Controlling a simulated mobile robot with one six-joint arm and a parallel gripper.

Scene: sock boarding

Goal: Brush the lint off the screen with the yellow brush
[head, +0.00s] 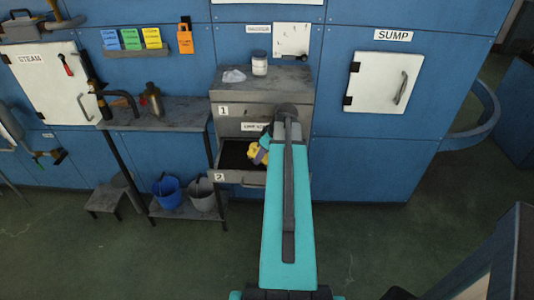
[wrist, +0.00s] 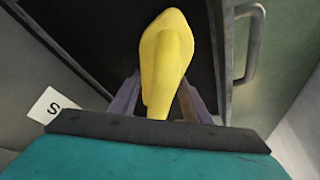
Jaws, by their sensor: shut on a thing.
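The yellow brush (wrist: 167,60) stands out in the wrist view, between the two fingers of my gripper (wrist: 160,98), which is shut on it. In the head view the brush (head: 254,152) shows at the open lower drawer, partly hidden by my arm. My gripper (head: 264,148) is mostly covered by the arm there. Behind the brush in the wrist view is a dark surface (wrist: 100,35). I cannot tell whether it is the screen or the drawer's inside. A label starting "LINT S" (head: 252,127) is on the cabinet, its end hidden. No lint can be made out.
The lower drawer (head: 229,177), marked 2, is pulled out of the grey cabinet (head: 286,76). A jar (head: 259,63) and a pale crumpled lump (head: 233,76) are on top. A shelf table (head: 165,112) stands left, with blue (head: 167,190) and grey (head: 201,195) buckets below.

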